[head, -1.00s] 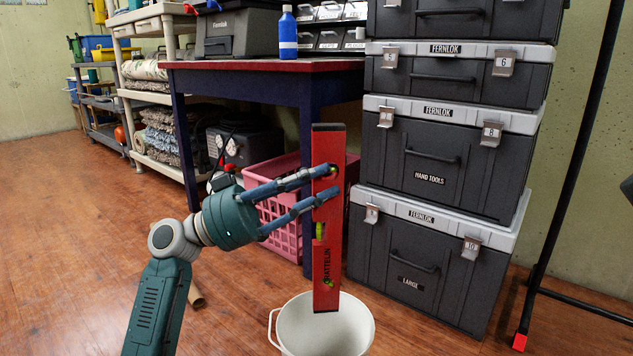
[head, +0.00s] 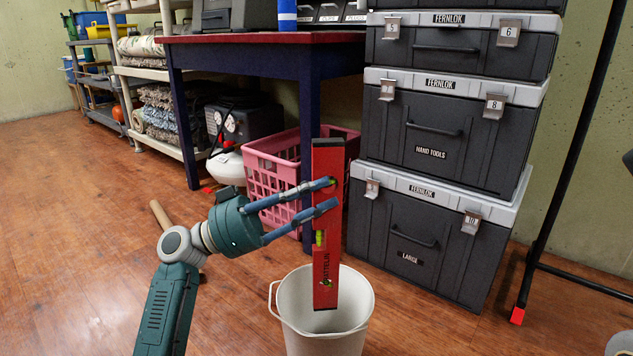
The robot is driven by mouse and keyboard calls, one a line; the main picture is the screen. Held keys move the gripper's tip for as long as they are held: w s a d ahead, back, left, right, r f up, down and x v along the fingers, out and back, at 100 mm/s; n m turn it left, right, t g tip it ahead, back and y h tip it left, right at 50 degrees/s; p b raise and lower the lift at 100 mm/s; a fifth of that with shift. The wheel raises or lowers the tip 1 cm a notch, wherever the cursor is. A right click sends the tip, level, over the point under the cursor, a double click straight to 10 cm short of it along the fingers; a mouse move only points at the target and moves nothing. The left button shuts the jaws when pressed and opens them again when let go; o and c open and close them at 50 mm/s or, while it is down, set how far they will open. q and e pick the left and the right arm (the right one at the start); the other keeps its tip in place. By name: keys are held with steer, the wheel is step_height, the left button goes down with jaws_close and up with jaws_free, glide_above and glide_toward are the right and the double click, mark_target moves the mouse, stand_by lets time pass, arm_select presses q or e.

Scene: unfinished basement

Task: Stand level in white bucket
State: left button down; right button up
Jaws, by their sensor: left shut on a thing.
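The red spirit level (head: 327,265) is held upright in the head view, with a yellow-green vial in its lower half. My left gripper (head: 328,194) is shut on the level's upper part. The white bucket (head: 318,342) stands on the floor below, its wire handle at the left. The level's lower end overlaps the bucket's opening in the picture, below the line of the far rim. I cannot tell whether it touches the bucket. My right gripper is not in view.
Stacked black tool cases (head: 408,230) with grey lids stand behind to the right. A pink crate (head: 268,170) sits under the dark blue table (head: 313,110). A black stand pole (head: 565,170) is at the right. Floor at left is clear.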

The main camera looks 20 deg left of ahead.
arm_select(q)
step_height(320, 180, down, 10)
steer(key=shift+r, duration=0.25)
stand_by(0.7)
steer(key=c, duration=1.3)
jaws_free()
steer(key=shift+c, duration=0.2)
steer(key=shift+f, duration=0.15)
steer(key=v, duration=1.2)
